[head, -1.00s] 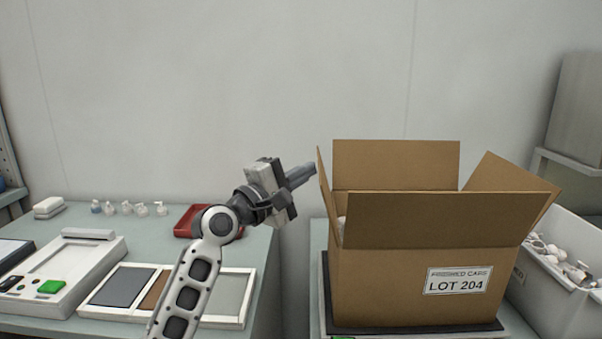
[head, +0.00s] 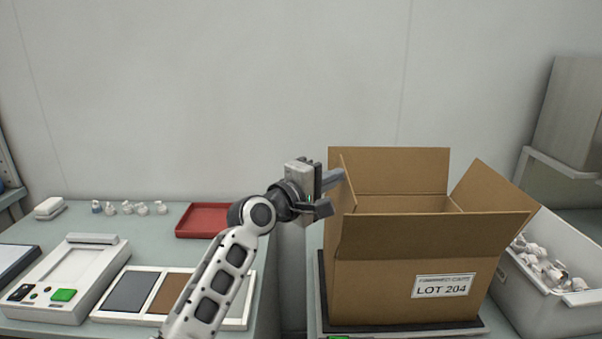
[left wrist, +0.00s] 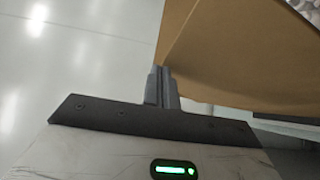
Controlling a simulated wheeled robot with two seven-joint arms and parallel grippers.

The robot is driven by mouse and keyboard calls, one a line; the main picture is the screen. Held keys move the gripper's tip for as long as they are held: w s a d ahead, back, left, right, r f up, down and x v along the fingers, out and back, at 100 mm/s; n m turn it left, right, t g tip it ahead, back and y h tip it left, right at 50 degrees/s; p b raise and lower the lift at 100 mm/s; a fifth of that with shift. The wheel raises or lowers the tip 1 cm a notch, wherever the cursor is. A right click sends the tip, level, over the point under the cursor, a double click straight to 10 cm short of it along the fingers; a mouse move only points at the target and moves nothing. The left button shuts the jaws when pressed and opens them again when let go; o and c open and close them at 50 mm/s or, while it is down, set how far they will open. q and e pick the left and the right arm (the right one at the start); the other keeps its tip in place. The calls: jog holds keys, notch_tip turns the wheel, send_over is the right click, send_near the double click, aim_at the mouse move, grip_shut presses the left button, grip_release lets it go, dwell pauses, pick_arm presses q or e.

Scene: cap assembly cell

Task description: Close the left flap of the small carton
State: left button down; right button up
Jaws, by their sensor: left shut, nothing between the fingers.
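The small brown carton (head: 375,285) stands with its front, back and right flaps raised and leaning outward. Its left flap (head: 348,184) stands steeply and leans a little inward over the opening. My left gripper (head: 333,179) is at the outer side of this left flap, its shut, empty fingers against or very close to it. In the left wrist view the fingers (left wrist: 162,85) meet the lower left edge of brown cardboard (left wrist: 235,60); exact contact is hard to tell. The carton's inside is mostly hidden by the front flap (head: 430,235). My right gripper is out of view.
On the left table are a red tray (head: 203,232), a framed panel and a device with a green button. The air above the carton is clear.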

pick_arm(q)
jog(key=shift+d, duration=0.6)
